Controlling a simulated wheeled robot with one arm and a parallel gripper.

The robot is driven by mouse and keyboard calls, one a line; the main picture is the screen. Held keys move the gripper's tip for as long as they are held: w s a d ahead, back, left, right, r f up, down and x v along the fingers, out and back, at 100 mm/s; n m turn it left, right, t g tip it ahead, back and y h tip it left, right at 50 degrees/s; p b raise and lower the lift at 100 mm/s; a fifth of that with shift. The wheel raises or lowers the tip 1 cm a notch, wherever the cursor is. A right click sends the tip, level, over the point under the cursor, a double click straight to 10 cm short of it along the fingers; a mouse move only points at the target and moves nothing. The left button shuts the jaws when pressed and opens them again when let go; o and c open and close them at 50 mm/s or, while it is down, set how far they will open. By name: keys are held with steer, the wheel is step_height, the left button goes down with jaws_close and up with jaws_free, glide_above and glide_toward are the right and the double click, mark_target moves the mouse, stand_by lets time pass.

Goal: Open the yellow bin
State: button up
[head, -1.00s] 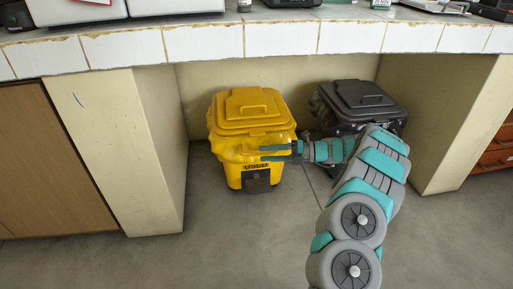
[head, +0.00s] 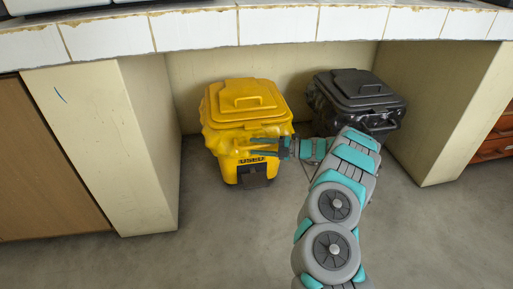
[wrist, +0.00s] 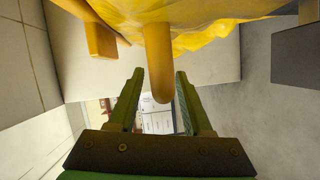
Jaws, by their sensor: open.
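The yellow bin (head: 246,133) stands on the floor under the counter, its lid (head: 245,98) down, with a raised handle on top. A yellow bag edge hangs crumpled around its rim. My gripper (head: 256,148) reaches in from the right, in front of the bin's upper front, below the lid. In the wrist view my gripper (wrist: 157,82) is open, with its two green fingers apart. A rounded yellow bar (wrist: 157,62) of the bin hangs between the fingers, with gaps on both sides. Contact cannot be told.
A dark grey bin (head: 359,103) stands just right of the yellow one, behind my arm. Beige counter supports (head: 110,140) flank the recess on both sides. The tiled counter edge (head: 280,27) runs above the bins. The floor (head: 220,235) in front is clear.

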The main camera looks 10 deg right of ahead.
steer(key=shift+a, duration=0.25)
jaws_close()
steer(key=shift+f, duration=0.1)
stand_by(1.2)
